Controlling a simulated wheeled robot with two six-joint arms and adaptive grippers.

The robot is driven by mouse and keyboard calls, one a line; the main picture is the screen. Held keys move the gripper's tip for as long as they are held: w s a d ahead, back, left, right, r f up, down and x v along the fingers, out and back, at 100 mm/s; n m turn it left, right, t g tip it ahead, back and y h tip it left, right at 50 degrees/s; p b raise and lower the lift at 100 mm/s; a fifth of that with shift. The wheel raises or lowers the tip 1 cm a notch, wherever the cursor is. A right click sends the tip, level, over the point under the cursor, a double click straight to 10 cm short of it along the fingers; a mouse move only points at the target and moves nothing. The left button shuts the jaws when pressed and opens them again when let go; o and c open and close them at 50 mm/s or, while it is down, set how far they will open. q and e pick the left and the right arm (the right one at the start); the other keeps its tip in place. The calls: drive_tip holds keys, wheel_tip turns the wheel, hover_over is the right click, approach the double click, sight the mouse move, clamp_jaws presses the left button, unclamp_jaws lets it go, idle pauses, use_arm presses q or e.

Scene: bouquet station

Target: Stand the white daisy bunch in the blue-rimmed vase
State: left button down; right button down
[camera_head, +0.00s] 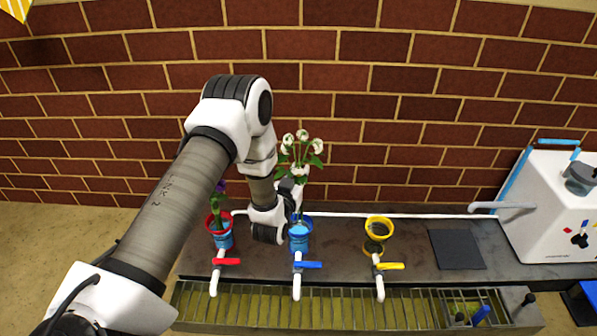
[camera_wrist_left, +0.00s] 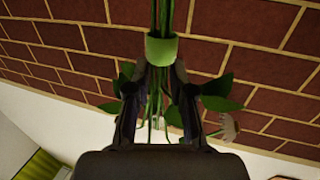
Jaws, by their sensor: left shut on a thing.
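The white daisy bunch (camera_head: 302,138) stands upright above the blue-rimmed vase (camera_head: 300,241), its white heads up against the brick wall. Its green stems run down to the vase mouth; I cannot tell how deep the lower ends go. My left gripper (camera_head: 294,192) is shut on the bunch just above the vase. In the left wrist view, its two fingers (camera_wrist_left: 158,82) close around the stems, next to a green band (camera_wrist_left: 161,48). Leaves and one pale flower head (camera_wrist_left: 228,128) stick out beside the fingers. My right gripper is not in view.
A red-rimmed vase (camera_head: 222,238) with a purple flower stands left, partly behind my arm. A yellow-rimmed vase (camera_head: 379,228) stands right. Colored taps and a grated trough (camera_head: 340,312) lie in front. A dark square mat (camera_head: 456,249) and a white machine (camera_head: 552,200) are farther right.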

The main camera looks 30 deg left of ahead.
use_arm(q)
wheel_tip(320, 180, down, 8)
drive_tip(key=b, duration=0.6)
drive_tip(key=shift+r, duration=0.1)
drive_tip(key=shift+f+b, duration=1.35)
drive_tip(key=shift+f, duration=0.65)
drive_tip(key=shift+f+b, duration=0.3)
drive_tip(key=shift+f, duration=0.3)
drive_tip(key=c, duration=0.9)
unclamp_jaws()
drive_tip(key=shift+c, duration=0.2)
